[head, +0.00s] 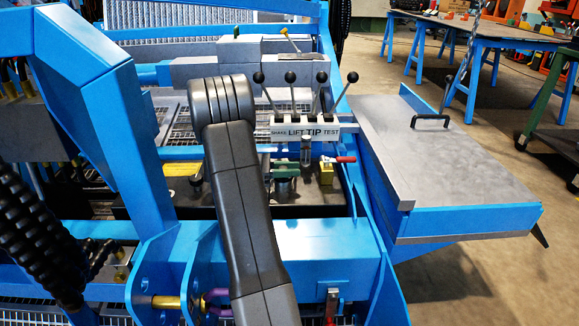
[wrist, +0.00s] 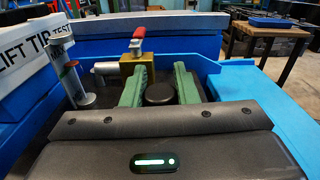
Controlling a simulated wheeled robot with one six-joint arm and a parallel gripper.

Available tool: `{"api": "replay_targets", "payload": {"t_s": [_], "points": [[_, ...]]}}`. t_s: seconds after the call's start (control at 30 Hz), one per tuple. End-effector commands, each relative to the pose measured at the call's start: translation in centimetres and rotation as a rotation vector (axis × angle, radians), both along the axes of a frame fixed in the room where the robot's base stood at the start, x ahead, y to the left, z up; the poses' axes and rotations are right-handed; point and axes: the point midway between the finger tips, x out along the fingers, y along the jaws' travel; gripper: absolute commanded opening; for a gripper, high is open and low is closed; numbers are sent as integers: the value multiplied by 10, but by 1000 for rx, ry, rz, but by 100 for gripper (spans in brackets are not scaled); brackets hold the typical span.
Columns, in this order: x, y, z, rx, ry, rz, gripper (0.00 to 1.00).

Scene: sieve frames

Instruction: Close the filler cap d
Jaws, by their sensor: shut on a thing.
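The filler cap (wrist: 160,93) is a round, dark, flat-topped knob in the wrist view. My gripper (wrist: 160,76) has two green fingers, one on each side of the cap, and is shut on it. The cap's underside and its seat are hidden by the fingers and the gripper body. In the head view, green finger parts of my gripper (head: 286,172) show just right of my dark arm, low over the machine deck. The arm hides much of the gripper there, and I cannot make out the cap clearly.
A brass valve with a red lever (wrist: 138,55) stands just beyond the fingertips. A metal post (wrist: 76,82) is at left. Black-knobbed levers (head: 290,78) rise behind a LIFT TIP TEST panel (head: 312,131). A blue-edged grey platform (head: 440,165) is at right.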

Motion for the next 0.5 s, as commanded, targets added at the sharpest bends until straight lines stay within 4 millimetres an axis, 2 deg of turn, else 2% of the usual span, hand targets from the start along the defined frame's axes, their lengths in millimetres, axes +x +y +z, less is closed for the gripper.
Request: {"api": "replay_targets", "payload": {"t_s": [0.5], "points": [[-2, 1, -4, 1, -68, 1, 4]]}}
